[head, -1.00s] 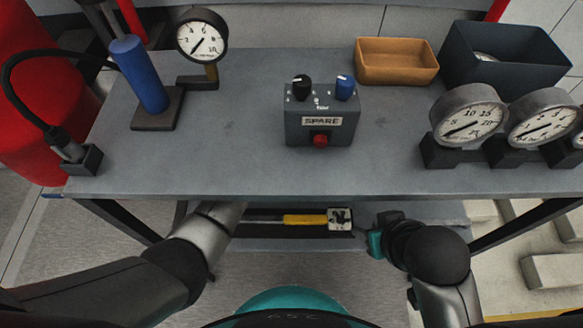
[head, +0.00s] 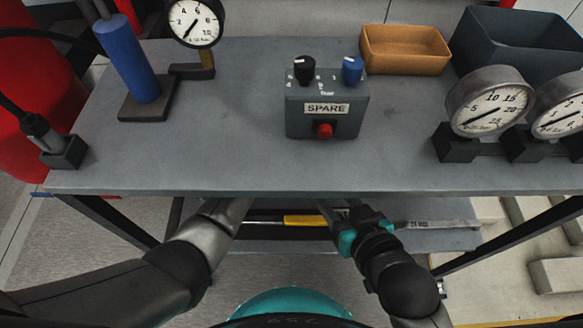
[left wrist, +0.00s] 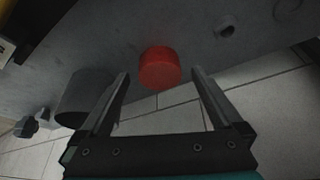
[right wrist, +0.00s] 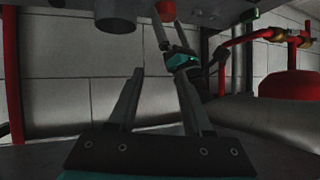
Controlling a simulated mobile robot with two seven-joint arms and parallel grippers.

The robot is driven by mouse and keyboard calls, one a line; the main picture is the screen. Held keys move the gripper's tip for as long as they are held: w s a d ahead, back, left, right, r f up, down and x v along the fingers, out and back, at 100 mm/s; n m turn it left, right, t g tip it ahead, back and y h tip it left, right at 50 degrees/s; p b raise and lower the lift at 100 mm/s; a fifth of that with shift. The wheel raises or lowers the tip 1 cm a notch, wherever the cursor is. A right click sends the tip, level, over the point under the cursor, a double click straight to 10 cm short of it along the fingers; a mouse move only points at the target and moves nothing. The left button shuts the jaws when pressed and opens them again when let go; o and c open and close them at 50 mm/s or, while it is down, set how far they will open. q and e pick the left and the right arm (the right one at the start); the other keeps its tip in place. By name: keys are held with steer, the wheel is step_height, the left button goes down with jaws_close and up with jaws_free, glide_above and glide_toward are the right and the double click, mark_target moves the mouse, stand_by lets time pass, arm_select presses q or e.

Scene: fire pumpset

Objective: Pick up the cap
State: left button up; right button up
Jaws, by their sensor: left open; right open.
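A round red cap (left wrist: 160,68) shows in the left wrist view, against a dark grey surface. My left gripper (left wrist: 160,84) is open, with the cap between and slightly beyond its fingertips; I cannot tell whether they touch. In the right wrist view the red cap (right wrist: 166,10) is at the top edge, and my left gripper (right wrist: 169,24) reaches up close to it. My right gripper (right wrist: 158,74) is open and empty, lower and apart from the cap. In the head view the tabletop hides the cap and my left gripper; the right arm reaches under the front edge.
A grey cylinder (left wrist: 84,98) sits left of the cap. The table (head: 220,165) carries a SPARE box (head: 326,108) with a red button, gauges (head: 488,103), an orange tray (head: 405,52) and a blue cylinder (head: 128,57). A yellow-handled tool (head: 305,221) lies below. Red pipework (right wrist: 290,82) is right.

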arm_select(q)
steer(key=shift+w+d+f+b, duration=0.1)
steer(key=shift+w+f+b, duration=0.05)
steer(key=shift+f+b, duration=0.4)
steer(key=shift+w+f+b, duration=0.15)
steer(key=shift+f+b, duration=0.05)
steer(key=shift+b, duration=0.15)
arm_select(e)
steer(key=shift+w+a+r+t+y, duration=0.1)
steer(key=shift+a+r+t+y, duration=0.4)
steer(key=shift+a+t, duration=0.3)
steer(key=shift+a+r+t+y, duration=0.45)
steer(key=shift+a+t, duration=0.1)
steer(key=shift+t, duration=0.35)
arm_select(q)
steer(key=c, duration=1.5)
steer(key=shift+r, duration=0.1)
arm_select(e)
steer(key=shift+w+d, duration=0.1)
steer(key=shift+d, duration=0.05)
